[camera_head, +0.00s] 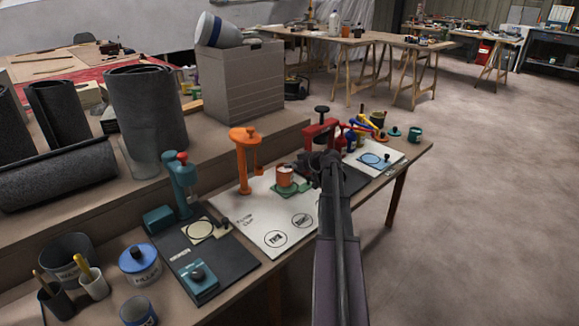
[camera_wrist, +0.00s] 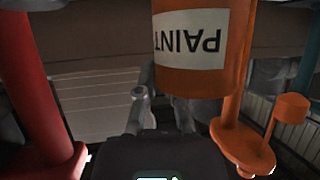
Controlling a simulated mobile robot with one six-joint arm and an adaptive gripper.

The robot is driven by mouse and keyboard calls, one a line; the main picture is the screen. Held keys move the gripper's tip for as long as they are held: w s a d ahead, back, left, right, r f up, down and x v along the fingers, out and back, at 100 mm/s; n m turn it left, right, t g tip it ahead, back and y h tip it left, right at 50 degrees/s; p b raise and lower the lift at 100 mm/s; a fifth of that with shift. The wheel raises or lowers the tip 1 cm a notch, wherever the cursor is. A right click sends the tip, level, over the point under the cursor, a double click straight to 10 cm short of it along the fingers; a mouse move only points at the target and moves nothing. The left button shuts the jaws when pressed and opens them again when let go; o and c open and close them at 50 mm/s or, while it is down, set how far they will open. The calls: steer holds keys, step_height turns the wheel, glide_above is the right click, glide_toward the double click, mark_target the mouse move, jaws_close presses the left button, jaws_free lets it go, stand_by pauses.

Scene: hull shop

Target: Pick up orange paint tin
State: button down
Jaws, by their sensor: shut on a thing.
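The orange paint tin (camera_head: 285,175) has a white band with PAINT on it. In the head view it is upright over a green pad (camera_head: 290,188), just left of my gripper (camera_head: 325,158). In the wrist view the tin (camera_wrist: 205,50) is large, close and upside down. My gripper (camera_wrist: 162,105) is shut on the tin at its side. One finger runs along the tin's left edge and the other passes behind it. The contact itself is hidden, as is the tin's base in the wrist view.
An orange stand (camera_head: 245,160) is left of the tin, and a red clamp (camera_head: 318,132) is close behind my gripper. A teal stand (camera_head: 181,185) and a blue-lidded tin (camera_head: 140,262) are farther left. A brown box (camera_head: 240,82) stands behind. Open floor lies to the right.

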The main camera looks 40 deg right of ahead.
steer(key=shift+r+p, duration=0.35)
steer(key=shift+r, duration=0.35)
steer(key=s+d, duration=0.2)
steer(key=s, duration=0.5)
steer(key=s+d+r+p, duration=0.1)
steer(key=s+d, duration=0.1)
steer(key=s, duration=0.6)
steer(key=shift+s+d, duration=0.2)
steer(key=shift+d, duration=0.1)
